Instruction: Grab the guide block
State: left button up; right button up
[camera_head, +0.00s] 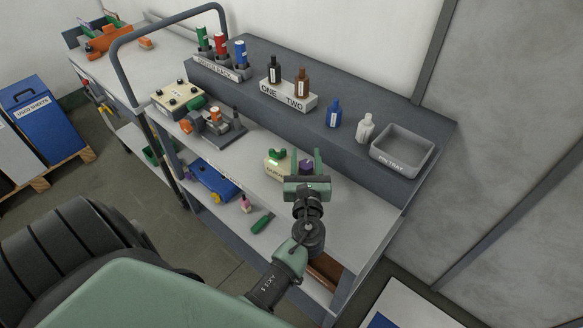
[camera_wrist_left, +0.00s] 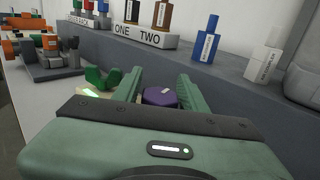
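The guide block (camera_head: 273,172) is a cream block with lettering on its front, on the workbench top. It has green parts on its upper left (camera_wrist_left: 96,78) and a purple knob (camera_head: 306,166). My left gripper (camera_head: 304,160) is open, its two green fingers pointing towards the back of the bench, with the purple knob seen between them. In the left wrist view the knob (camera_wrist_left: 159,96) shows between the spread fingers, and I cannot tell whether they touch it. My gripper body hides much of the block. My right gripper is not in view.
A raised grey shelf (camera_head: 345,145) runs behind, with a ONE/TWO stand (camera_head: 287,98), blue bottle (camera_head: 334,113), white bottle (camera_head: 365,128) and pin tray (camera_head: 402,150). An orange and grey fixture (camera_head: 210,126) stands to the left. The bench top to the right is bare.

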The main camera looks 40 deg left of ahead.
pick_arm(q)
grip_shut()
dwell(1.2)
